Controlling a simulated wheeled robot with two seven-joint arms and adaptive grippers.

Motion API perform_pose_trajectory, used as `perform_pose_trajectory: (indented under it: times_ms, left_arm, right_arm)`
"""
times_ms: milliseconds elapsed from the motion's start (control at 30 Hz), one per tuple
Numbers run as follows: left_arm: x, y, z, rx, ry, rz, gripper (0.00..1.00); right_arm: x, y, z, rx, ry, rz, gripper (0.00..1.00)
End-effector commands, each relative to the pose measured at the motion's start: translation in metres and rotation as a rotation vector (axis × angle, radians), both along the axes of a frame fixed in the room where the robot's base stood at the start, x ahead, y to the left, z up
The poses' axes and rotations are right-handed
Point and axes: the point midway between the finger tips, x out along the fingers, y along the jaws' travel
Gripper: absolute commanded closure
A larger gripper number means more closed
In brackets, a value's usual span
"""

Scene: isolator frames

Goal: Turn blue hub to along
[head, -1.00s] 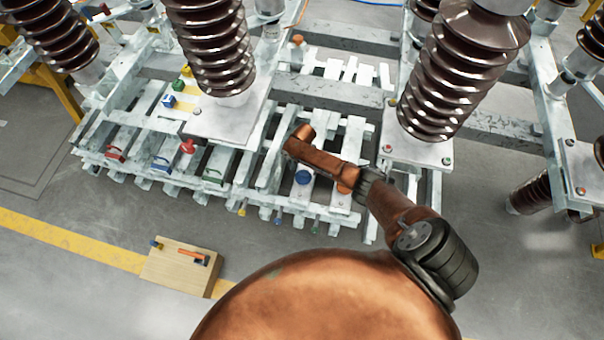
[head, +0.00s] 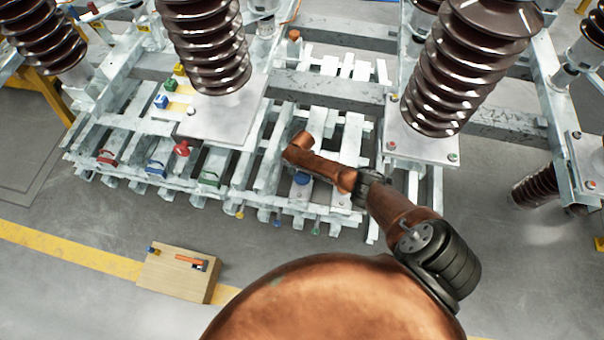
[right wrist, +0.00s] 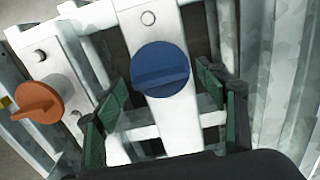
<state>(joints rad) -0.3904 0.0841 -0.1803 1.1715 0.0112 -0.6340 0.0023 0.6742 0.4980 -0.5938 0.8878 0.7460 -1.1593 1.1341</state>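The blue hub (head: 302,179) is a round knob on a pale bar of the frame, partly covered by my right arm in the head view. In the right wrist view the blue hub (right wrist: 160,70) shows whole. Its raised grip runs nearly sideways, across the length of its white bar (right wrist: 150,30). My right gripper (right wrist: 162,80) is open, with one green-padded finger to the left and one to the right of the hub, both apart from it in the picture. The head view hides these fingers behind my arm. My left gripper is not in view.
An orange hub (right wrist: 38,103) sits on the bar to the left in the right wrist view. Large brown insulators (head: 447,75) rise around the work area. Red (head: 107,157) and green (head: 209,179) handles sit on the frame's left part. A wooden box (head: 178,272) stands on the floor.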

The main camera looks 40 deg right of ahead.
Motion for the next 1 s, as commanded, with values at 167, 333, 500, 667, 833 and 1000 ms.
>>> perform_pose_trajectory:
  times_ms: [167, 333, 500, 667, 833, 1000]
  left_arm:
    - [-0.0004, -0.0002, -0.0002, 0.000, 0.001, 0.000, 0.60]
    - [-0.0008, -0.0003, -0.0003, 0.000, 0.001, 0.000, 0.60]
    - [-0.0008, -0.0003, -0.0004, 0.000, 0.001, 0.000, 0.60]
    - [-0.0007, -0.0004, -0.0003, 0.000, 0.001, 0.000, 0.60]
    - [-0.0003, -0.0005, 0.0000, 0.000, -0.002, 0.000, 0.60]
    - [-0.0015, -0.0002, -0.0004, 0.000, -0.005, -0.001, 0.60]
  right_arm:
    - [0.0001, 0.0001, 0.0000, 0.000, 0.000, 0.000, 0.48]
    - [0.0000, 0.0001, 0.0000, 0.000, 0.000, 0.000, 0.60]
    - [-0.0001, 0.0002, -0.0001, 0.000, 0.000, 0.000, 0.72]
    - [-0.0001, 0.0003, -0.0001, 0.000, 0.000, 0.003, 0.75]
    - [-0.0004, 0.0007, -0.0001, 0.001, 0.001, 0.032, 0.75]
    - [-0.0004, 0.0016, -0.0001, 0.002, 0.001, 0.113, 0.75]
